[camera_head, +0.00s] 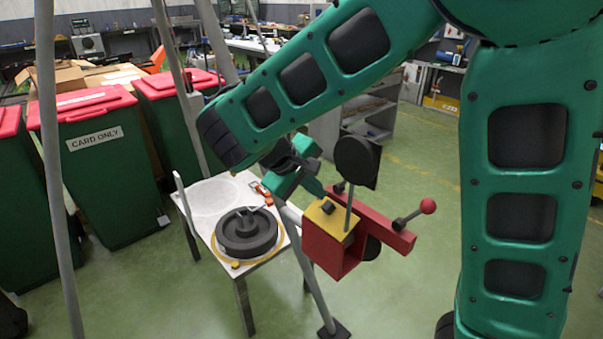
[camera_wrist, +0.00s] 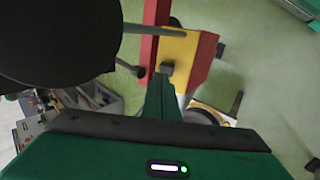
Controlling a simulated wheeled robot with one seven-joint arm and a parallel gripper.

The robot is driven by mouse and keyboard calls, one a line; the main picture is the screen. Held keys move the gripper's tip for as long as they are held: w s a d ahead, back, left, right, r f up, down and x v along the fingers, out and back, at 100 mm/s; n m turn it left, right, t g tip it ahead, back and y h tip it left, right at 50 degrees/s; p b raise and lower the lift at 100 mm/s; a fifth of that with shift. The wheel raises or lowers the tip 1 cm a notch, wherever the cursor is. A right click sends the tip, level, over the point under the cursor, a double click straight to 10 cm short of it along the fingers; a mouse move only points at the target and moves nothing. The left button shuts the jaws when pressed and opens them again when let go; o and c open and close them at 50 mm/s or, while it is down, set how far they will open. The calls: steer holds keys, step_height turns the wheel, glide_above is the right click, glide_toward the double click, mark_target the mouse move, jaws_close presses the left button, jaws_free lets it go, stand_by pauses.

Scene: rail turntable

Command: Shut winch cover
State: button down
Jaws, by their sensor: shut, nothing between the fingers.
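The winch (camera_head: 332,250) is a red box on a leaning grey pole. Its yellow cover (camera_head: 322,222) lies over the box top and bears a small black knob. I cannot tell whether it is fully down. The cover also shows in the wrist view (camera_wrist: 178,48), with its knob (camera_wrist: 167,69) just beyond my fingertips. My gripper (camera_head: 318,188) is shut and empty, just above and left of the knob. In the wrist view its green fingers (camera_wrist: 160,100) point at the knob; whether they touch is unclear.
A black disc (camera_head: 357,158) on a grey rod rises beside the cover. A red bar with a ball-ended crank (camera_head: 427,206) extends right. A small white table (camera_head: 205,200) with a dark round turntable (camera_head: 246,236) stands at left. Grey poles and green bins (camera_head: 105,175) stand farther left.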

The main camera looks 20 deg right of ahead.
steer(key=w+d+r+v, duration=0.1)
steer(key=v, duration=0.8)
steer(key=n+y, duration=0.2)
steer(key=n, duration=1.6)
glide_toward(329, 204)
steer(key=shift+g, duration=0.4)
steer(key=x, duration=0.6)
steer(key=shift+w+a+f, duration=0.15)
steer(key=shift+w+f, duration=0.2)
steer(key=shift+w, duration=0.05)
steer(key=shift+w+d+f, duration=0.15)
steer(key=shift+w+d, duration=0.05)
steer(key=shift+d, duration=0.3)
steer(key=shift+w+d+f, duration=0.15)
steer(key=shift+w+d, duration=0.1)
steer(key=shift+d, duration=0.25)
